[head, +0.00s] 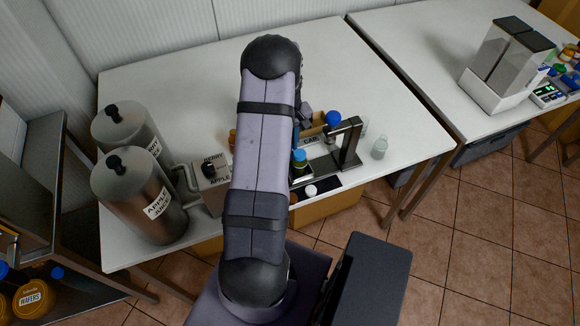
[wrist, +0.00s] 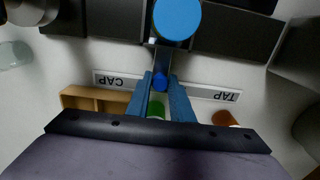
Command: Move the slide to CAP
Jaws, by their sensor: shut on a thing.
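The slide's small blue knob (wrist: 160,82) shows in the wrist view between the two blue fingertips of my gripper (wrist: 160,77), which is shut on it. The knob stands between the white CAP label (wrist: 115,80) on the left and the TAP label (wrist: 215,92) on the right. Both labels appear upside down there. In the head view the CAP label (head: 311,140) shows just right of my arm.
A bottle (head: 300,162) and a clear jar (head: 380,147) stand nearby. Juice dispensers (head: 140,195) stand left.

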